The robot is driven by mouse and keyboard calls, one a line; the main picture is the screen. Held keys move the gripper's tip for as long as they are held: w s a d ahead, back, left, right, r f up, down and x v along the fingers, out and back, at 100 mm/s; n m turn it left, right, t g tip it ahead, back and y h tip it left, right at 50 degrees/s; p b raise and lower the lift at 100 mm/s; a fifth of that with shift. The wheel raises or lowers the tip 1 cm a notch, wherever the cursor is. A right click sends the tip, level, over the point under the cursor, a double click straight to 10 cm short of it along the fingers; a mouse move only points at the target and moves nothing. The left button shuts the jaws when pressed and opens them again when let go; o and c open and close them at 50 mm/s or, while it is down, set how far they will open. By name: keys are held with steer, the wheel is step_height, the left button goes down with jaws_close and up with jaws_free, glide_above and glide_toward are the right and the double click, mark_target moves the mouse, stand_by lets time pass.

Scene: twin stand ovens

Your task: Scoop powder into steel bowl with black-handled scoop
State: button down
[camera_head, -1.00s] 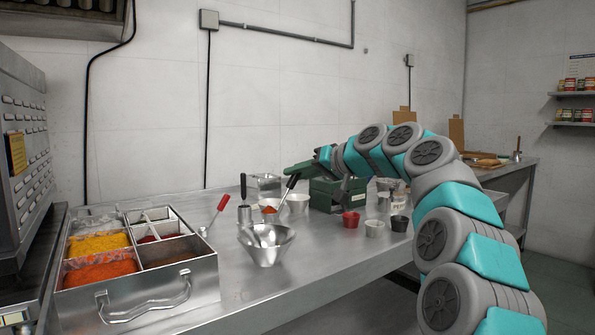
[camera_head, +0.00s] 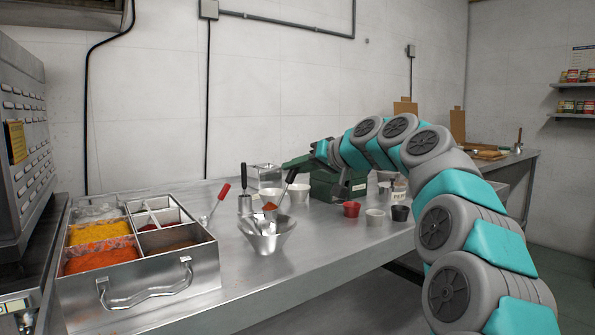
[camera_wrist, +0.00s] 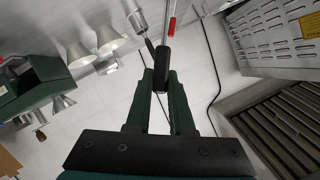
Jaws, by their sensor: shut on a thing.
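My gripper (camera_wrist: 160,78) is shut on the black handle (camera_wrist: 162,66) of a scoop, which also shows in the head view (camera_head: 291,175). The scoop tilts down to the left, and orange powder (camera_head: 270,206) shows at its lower end. That end is just above or behind the far rim of the steel bowl (camera_head: 268,244); I cannot tell which. The bowl stands on the steel table, with shiny metal showing inside. The powder box (camera_head: 135,283), left of the bowl, has open compartments of orange (camera_head: 100,261), yellow (camera_head: 98,236), red and brown powder.
A red-handled scoop (camera_head: 223,191) leans beside the box. A steel cup (camera_head: 244,205) with another black handle stands behind the bowl. White bowls (camera_head: 299,193), a green box (camera_head: 325,187) and small red, white and black cups (camera_head: 399,213) stand nearby. The front right tabletop is clear.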

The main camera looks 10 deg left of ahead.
steer(key=shift+s+a+r+n+t+h+b, duration=0.4)
steer(key=shift+s+a+r+n+b, duration=0.3)
steer(key=shift+s+r+n, duration=0.1)
steer(key=shift+s+a+r+n+t+h+b, duration=0.25)
steer(key=shift+s+a+n+b, duration=0.1)
steer(key=shift+s+n+b, duration=0.1)
steer(key=shift+s+a+r+n+t+h+b, duration=0.15)
steer(key=shift+s+a+r+n+b, duration=0.05)
steer(key=shift+s+a+n+b, duration=0.2)
steer(key=shift+s+a+r+n+h+b, duration=0.15)
steer(key=shift+s+a+n+h+b, duration=0.15)
steer(key=shift+s+b, duration=0.1)
steer(key=shift+s+a+r+n+t+h+b, duration=0.2)
steer(key=shift+s+a+n+t+h+b, duration=0.2)
steer(key=shift+s+a+n+t+b, duration=0.5)
stand_by(0.5)
steer(key=shift+s+a+b, duration=0.15)
steer(key=shift+s+b, duration=0.2)
steer(key=shift+b, duration=0.05)
steer(key=shift+s+a+f+n+b, duration=0.1)
steer(key=shift+s+a+n+b, duration=0.25)
steer(key=shift+s+n+b, duration=0.1)
steer(key=shift+s+a+n+t+b, duration=0.3)
steer(key=shift+s+a+n+b, duration=0.1)
steer(key=shift+s+a+b, duration=0.1)
